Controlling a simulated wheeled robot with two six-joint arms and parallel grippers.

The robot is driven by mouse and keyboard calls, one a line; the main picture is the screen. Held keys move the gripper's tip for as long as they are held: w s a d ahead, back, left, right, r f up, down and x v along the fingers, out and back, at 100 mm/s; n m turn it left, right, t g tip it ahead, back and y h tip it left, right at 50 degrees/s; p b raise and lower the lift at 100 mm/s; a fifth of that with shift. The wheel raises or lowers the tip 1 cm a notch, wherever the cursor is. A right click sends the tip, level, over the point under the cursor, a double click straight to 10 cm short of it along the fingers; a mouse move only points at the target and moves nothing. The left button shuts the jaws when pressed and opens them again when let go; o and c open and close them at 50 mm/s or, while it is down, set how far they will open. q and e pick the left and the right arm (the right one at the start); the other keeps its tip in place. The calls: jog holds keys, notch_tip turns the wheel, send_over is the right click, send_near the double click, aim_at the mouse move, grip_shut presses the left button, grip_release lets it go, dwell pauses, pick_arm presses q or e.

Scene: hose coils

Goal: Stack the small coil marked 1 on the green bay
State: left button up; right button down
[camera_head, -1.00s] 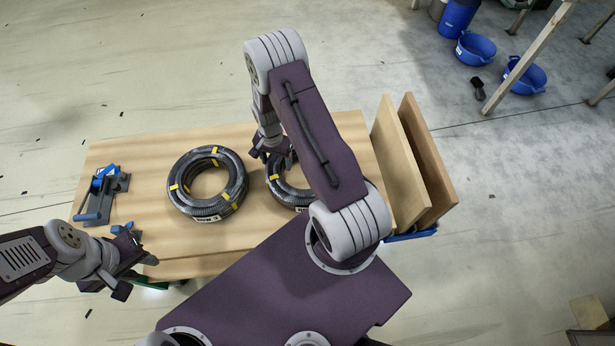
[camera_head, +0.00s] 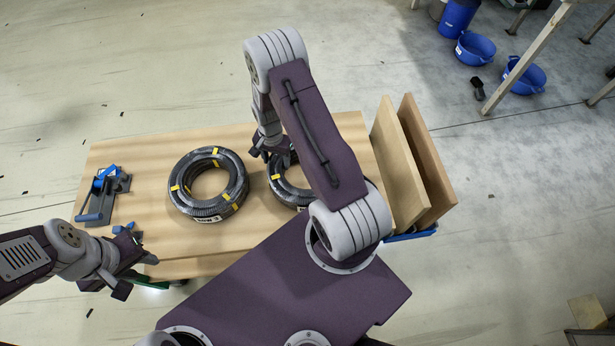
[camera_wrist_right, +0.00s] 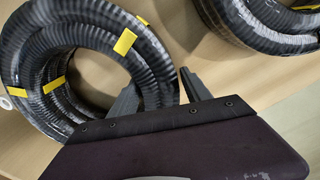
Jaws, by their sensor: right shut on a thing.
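My right gripper (camera_head: 268,150) is at the far rim of the right-hand black coil (camera_head: 276,186), partly hidden by my right arm. In the right wrist view the fingers (camera_wrist_right: 160,92) stand on either side of this coil's hose (camera_wrist_right: 62,85), shut on it. A second black coil with yellow tape (camera_head: 180,196) lies flat to its left. My left gripper (camera_head: 136,262) is open and empty near the table's front left corner. A green thing (camera_head: 150,282) shows below the table edge there; I cannot tell whether it is the bay.
The wooden table (camera_head: 140,180) has bare room left of the coils. A blue and grey tool (camera_head: 103,194) lies at its left end. Two upright boards (camera_head: 405,165) stand at its right end. Blue buckets (camera_head: 475,48) stand on the floor beyond.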

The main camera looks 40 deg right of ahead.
jog(key=shift+r, duration=0.25)
jog(key=shift+r+p, duration=2.45)
jog(key=shift+r, duration=0.5)
jog(key=c, duration=1)
grip_release()
jog(key=shift+c, duration=0.2)
grip_shut()
